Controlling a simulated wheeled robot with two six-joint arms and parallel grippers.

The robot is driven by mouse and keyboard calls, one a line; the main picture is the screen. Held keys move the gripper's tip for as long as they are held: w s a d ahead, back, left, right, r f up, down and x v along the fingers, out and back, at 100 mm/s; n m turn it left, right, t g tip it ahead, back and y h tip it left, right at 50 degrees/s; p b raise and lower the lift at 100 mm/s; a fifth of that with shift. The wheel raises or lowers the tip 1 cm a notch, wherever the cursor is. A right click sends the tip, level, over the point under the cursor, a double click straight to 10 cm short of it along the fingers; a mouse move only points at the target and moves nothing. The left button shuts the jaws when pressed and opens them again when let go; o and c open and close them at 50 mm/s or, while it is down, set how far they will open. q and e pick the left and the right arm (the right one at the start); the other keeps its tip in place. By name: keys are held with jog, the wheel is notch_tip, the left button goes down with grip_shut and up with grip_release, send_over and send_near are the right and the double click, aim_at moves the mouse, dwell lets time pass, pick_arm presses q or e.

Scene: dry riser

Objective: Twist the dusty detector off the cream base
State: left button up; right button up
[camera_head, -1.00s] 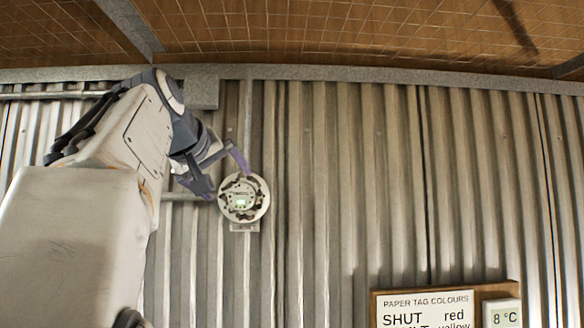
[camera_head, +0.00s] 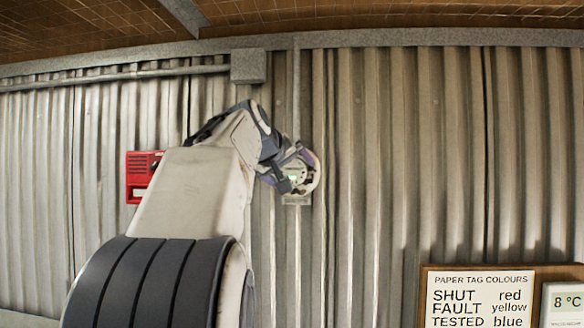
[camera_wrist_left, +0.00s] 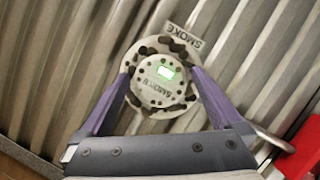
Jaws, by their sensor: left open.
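The round pale detector (camera_wrist_left: 155,85) with a lit green window sits on the corrugated wall, inside a wider pale base (camera_wrist_left: 137,50). Dark patches ring its edge. In the head view the detector (camera_head: 295,173) is partly covered by my left gripper (camera_head: 297,170). In the left wrist view my left gripper (camera_wrist_left: 160,78) is open, with one purple finger on each side of the detector. The fingertips overlap the rim area; I cannot tell whether they touch. My right gripper is not in view.
A SMOKE label (camera_wrist_left: 183,33) is beside the base. A red box (camera_head: 142,175) is on the wall at left. A grey conduit box (camera_head: 248,66) is above. A tag-colour board (camera_head: 480,300) and temperature display (camera_head: 565,303) are at lower right. The wall right of the detector is clear.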

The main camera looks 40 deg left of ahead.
aim_at(288, 171)
pick_arm(q)
jog(key=c, duration=1.4)
jog(key=shift+o, duration=0.2)
jog(key=shift+s+d+b, duration=0.25)
jog(key=shift+s+b, duration=0.05)
jog(key=shift+s, duration=0.2)
jog(key=shift+s+d+b, duration=0.25)
jog(key=shift+s, duration=0.2)
jog(key=shift+s+d+b, duration=0.35)
jog(key=shift+s+d, duration=0.2)
jog(key=shift+s, duration=0.3)
jog(key=shift+s+d+b, duration=0.35)
jog(key=shift+s+d, duration=0.15)
jog(key=shift+s, duration=0.3)
